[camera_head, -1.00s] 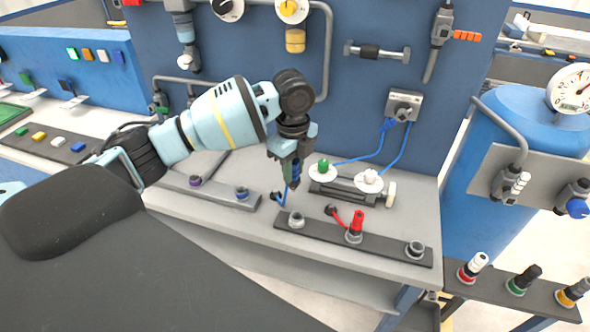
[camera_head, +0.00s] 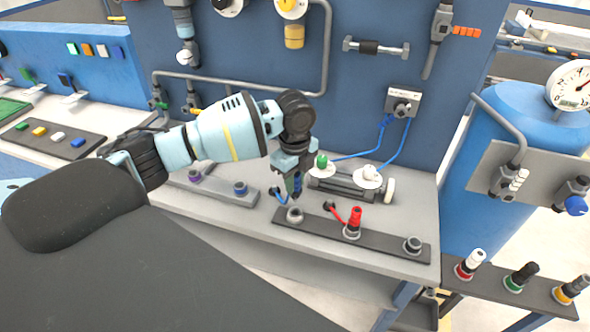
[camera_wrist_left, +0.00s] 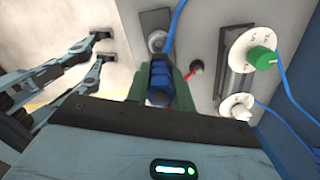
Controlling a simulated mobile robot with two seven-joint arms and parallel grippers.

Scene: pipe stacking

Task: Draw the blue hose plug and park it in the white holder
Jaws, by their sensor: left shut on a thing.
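My left gripper (camera_head: 296,184) is shut on the blue hose plug (camera_wrist_left: 160,85); the plug shows between the green fingers in the left wrist view. In the head view the fingers mostly hide it. The plug is just above a pale grey round holder (camera_head: 295,215) at the left end of the front dark strip. This holder also shows beyond the plug in the wrist view (camera_wrist_left: 157,40). Whether the plug touches it I cannot tell. A blue hose (camera_head: 281,197) runs beside the plug. Another pale grey holder (camera_head: 413,244) stands empty at the right end.
A red plug (camera_head: 354,219) stands in the strip's middle holder. Behind are a green knob (camera_head: 322,161) and a white knob (camera_head: 369,172) on white discs. Blue hoses rise to a wall box (camera_head: 402,103). A strip with purple and blue rings (camera_head: 240,188) lies left.

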